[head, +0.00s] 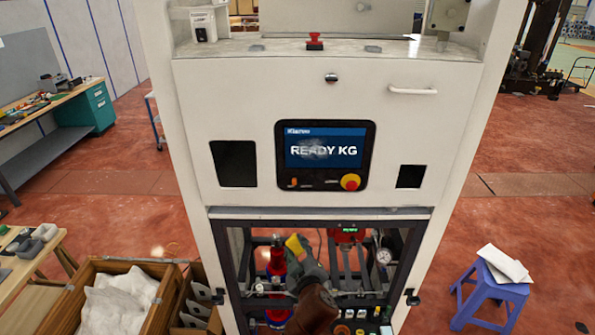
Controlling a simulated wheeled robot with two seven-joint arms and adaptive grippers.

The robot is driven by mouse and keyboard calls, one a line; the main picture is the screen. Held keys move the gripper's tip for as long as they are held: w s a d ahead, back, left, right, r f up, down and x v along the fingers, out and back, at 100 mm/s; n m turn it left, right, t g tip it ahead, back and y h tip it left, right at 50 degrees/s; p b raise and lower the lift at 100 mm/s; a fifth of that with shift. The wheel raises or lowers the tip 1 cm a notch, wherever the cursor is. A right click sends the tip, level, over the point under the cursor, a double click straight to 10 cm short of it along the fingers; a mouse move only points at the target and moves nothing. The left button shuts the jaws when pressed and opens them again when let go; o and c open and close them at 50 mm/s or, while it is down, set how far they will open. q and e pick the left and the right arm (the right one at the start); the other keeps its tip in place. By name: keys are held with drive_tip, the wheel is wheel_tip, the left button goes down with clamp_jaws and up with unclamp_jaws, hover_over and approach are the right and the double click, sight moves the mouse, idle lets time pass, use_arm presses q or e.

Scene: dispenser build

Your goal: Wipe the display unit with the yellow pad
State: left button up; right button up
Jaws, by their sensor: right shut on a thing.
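The display unit (325,178) is a black-framed panel on the front of the white machine. Its blue screen reads "READY KG", and a greyish smudge lies over the left part of the text. My right gripper (303,252) is below the display, in front of the machine's lower glazed opening. It is shut on the yellow pad (293,243), which is small in view and partly hidden by the fingers. The pad is apart from the screen. My left gripper is out of view.
A red and yellow stop button (350,182) sits at the display's lower right. A handle (412,91) sticks out at the upper right. A wooden crate (135,265) with white sacks stands at lower left, a blue stool (490,292) at right.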

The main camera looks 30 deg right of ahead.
wheel_tip(320, 180, up, 26)
drive_tip(key=w+d+n+t+p, duration=0.1)
drive_tip(key=n+t+p, duration=0.2)
drive_tip(key=t+p, duration=0.25)
drive_tip(key=shift+t, duration=0.45)
drive_tip(key=w+d+b, duration=0.1)
drive_tip(key=w+d, duration=0.1)
drive_tip(key=w, duration=0.1)
drive_tip(key=w+d+b, duration=0.1)
drive_tip(key=w, duration=0.1)
drive_tip(key=shift+w+d+b, duration=0.15)
drive_tip(key=shift+w+b, duration=0.05)
drive_tip(key=shift+b, duration=0.15)
drive_tip(key=shift+w+d, duration=0.5)
drive_tip(key=shift+w, duration=0.3)
